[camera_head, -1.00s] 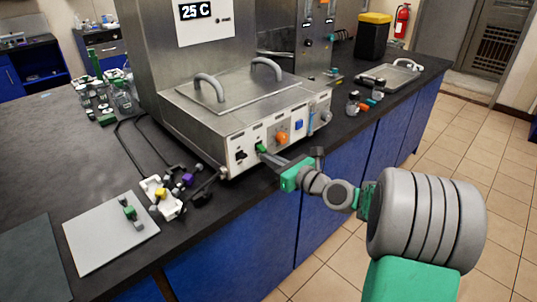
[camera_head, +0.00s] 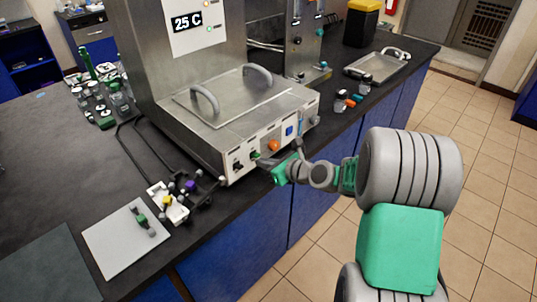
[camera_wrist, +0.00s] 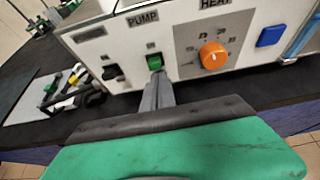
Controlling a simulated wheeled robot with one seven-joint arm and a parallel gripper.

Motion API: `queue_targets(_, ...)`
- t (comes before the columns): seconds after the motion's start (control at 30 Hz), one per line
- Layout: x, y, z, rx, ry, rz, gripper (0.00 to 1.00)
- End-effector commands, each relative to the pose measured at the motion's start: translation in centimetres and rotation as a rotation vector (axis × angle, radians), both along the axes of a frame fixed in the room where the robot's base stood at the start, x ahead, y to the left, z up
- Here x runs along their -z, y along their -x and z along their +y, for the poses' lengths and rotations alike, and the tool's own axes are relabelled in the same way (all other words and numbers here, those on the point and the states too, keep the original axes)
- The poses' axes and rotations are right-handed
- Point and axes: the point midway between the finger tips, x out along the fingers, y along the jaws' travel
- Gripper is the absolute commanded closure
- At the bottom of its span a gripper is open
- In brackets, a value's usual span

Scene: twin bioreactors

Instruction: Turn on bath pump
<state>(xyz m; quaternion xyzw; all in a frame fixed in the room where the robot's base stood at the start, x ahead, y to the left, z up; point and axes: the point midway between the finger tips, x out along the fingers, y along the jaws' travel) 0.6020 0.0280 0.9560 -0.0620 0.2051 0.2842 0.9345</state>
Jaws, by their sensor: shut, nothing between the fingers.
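The bath's front panel (camera_head: 280,135) carries a green rocker switch under the PUMP label (camera_wrist: 143,19). The pump switch (camera_wrist: 154,62) shows in the wrist view just beyond my fingertips. My gripper (camera_wrist: 158,88) is shut and empty. Its tips point at the switch and overlap its lower edge in the picture; I cannot tell whether they touch.
A black switch (camera_wrist: 112,72) is left of the pump switch. An orange heat knob (camera_wrist: 213,55) and a blue button (camera_wrist: 270,36) are to its right. A grey plate (camera_head: 115,245) and small clamps lie left on the dark bench. The tiled floor at right is clear.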

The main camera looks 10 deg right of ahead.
Motion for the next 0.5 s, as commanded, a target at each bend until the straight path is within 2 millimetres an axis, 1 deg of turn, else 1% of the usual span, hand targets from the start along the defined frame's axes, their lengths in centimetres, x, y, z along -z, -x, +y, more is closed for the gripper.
queue_targets(0.13,-0.1,0.0,0.0,0.001,-0.001,-0.002,1.00)
queue_targets(0.5,-1.7,-0.1,-0.2,0.003,-0.001,-0.004,1.00)
